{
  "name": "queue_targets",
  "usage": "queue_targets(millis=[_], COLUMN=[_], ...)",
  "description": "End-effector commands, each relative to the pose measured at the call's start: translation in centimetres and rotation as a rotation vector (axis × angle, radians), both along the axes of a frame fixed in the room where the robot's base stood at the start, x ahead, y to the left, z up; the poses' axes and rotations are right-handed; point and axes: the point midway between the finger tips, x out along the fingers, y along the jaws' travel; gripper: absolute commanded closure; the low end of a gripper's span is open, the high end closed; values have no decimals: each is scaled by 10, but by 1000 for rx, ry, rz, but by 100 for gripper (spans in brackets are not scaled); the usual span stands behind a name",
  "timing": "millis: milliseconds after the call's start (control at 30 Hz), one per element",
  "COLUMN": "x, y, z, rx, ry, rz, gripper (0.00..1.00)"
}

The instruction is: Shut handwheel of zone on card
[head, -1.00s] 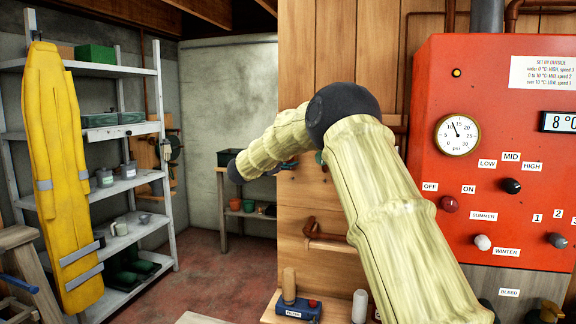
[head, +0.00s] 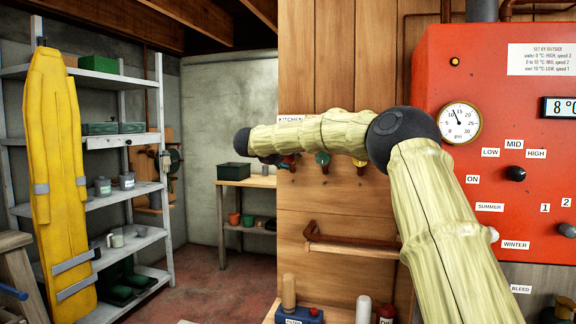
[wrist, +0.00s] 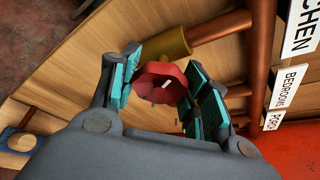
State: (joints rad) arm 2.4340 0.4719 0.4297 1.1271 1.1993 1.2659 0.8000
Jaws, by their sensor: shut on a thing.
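A red handwheel (wrist: 160,80) sits between the teal-padded fingers of my gripper (wrist: 165,90) in the wrist view, and the fingers are shut on it. It is on a brass valve (wrist: 166,44) on a copper pipe (wrist: 220,26). The KITCHEN label (wrist: 300,25) is nearest that pipe; the BEDROOMS label (wrist: 290,91) and a partly cut PORCH label (wrist: 273,121) follow. In the head view the KITCHEN label (head: 291,118) shows above my forearm, which hides much of the valve row. A green handwheel (head: 322,159) shows just below the forearm. I cannot make out a zone card.
A red control panel (head: 450,90) with a gauge (head: 459,122) and switches stands at the right. A copper pipe rail (head: 350,245) crosses the wooden wall below the valves. Red floor between is open.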

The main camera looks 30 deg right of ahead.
Motion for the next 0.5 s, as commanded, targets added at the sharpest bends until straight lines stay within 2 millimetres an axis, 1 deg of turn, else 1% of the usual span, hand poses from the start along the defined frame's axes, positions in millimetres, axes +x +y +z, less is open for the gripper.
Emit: queue_targets(millis=[33, 300, 500], x=[0, 0, 0], y=[-1, -1, 0], z=[-7, -6, -5], rx=[32, 185, 272], ry=[-31, -213, -315], rz=[0, 0, 0], gripper=[78, 78, 78])
